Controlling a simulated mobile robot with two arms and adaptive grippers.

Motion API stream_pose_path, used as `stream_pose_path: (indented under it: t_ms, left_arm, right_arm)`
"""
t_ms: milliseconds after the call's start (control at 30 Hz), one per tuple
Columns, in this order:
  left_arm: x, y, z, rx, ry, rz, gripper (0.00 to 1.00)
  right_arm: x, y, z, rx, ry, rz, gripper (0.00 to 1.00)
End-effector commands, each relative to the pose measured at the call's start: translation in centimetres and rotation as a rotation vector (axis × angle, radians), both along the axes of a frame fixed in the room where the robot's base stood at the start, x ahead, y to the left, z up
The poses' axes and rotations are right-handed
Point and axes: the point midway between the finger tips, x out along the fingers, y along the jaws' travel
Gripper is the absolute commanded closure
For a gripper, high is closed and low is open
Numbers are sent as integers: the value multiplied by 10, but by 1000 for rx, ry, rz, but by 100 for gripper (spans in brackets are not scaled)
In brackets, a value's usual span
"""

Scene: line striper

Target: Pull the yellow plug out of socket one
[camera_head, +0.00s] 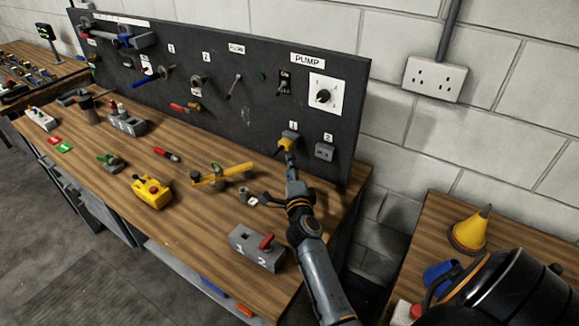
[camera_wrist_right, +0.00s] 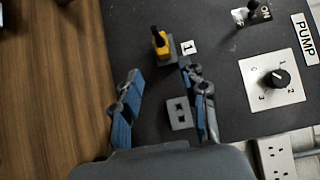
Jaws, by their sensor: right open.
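The yellow plug (camera_head: 287,140) sits in socket one, under the label "1" on the dark upright board, and shows at the top of the right wrist view (camera_wrist_right: 160,42). My right gripper (camera_head: 290,160) reaches up to the board just below the plug. In the wrist view its two fingers (camera_wrist_right: 160,76) are spread with nothing between them, and the plug lies just beyond their tips, apart from them. Grey socket two (camera_head: 324,152) is empty and also shows near the right-hand finger (camera_wrist_right: 180,113). My left gripper is not in view.
The board (camera_head: 215,65) carries several switches and tools, and a PUMP dial (camera_head: 323,95) at upper right. On the wooden bench (camera_head: 110,185) lie a yellow box with a red button (camera_head: 152,191), a yellow tool (camera_head: 222,175) and a grey switch box (camera_head: 257,245) beside my right arm.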

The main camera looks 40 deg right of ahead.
Motion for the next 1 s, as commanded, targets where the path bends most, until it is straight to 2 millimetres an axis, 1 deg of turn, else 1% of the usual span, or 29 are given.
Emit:
stream_pose_path:
  t_ms: [300, 500, 700, 800, 1000]
  left_arm:
    - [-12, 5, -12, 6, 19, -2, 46]
    - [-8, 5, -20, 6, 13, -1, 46]
    - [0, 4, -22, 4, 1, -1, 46]
    - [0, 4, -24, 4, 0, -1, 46]
    - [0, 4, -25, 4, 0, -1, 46]
  right_arm:
    - [30, -16, 0, -5, -3, 2, 57]
    - [52, -27, 0, -6, -3, 2, 57]
    - [71, -37, 1, -8, -2, 2, 57]
    - [78, -40, 1, -6, -3, 3, 57]
    - [85, -44, 1, -6, -3, 3, 57]
